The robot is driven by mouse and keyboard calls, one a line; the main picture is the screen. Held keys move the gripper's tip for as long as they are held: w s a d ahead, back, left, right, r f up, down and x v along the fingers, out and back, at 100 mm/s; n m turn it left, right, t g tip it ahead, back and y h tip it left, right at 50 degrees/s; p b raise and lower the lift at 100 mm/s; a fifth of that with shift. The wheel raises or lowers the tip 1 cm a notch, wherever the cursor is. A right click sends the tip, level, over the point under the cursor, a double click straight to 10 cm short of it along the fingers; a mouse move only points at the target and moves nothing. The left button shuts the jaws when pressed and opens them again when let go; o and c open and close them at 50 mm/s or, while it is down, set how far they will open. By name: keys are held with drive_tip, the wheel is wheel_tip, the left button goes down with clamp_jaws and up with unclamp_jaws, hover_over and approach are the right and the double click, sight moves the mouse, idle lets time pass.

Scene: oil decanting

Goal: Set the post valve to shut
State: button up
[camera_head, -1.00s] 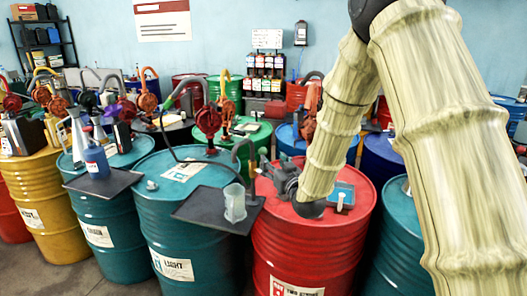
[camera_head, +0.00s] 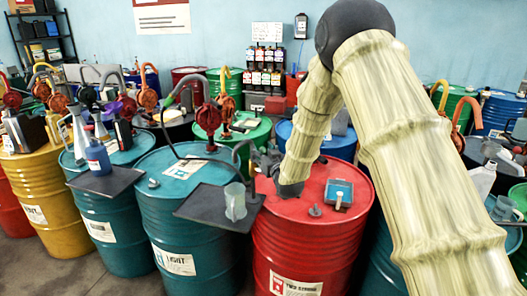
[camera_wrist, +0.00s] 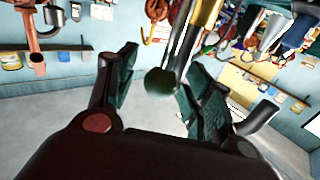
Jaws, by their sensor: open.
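My gripper (camera_head: 268,162) is above the left rear of the red drum (camera_head: 290,240), close to a dark bent pipe (camera_head: 243,150) beside the black tray. In the wrist view my gripper (camera_wrist: 155,88) is open, with its dark fingers spread. A light post-like bar ending in a dark rounded knob (camera_wrist: 160,82) shows between the fingers; I cannot tell whether they touch it. I cannot make out the post valve or its handle position for sure in either view. My forearm and the gripper body hide part of that area in the head view.
A clear beaker (camera_head: 235,202) stands on the black tray (camera_head: 205,212) close to my gripper's left. A blue box (camera_head: 339,194) and a grey bung (camera_head: 315,210) sit on the red drum. Hand pumps and more drums crowd the left and back.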

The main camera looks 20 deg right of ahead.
clamp_jaws()
drive_tip(key=shift+f+b, duration=0.15)
drive_tip(key=shift+b, duration=0.15)
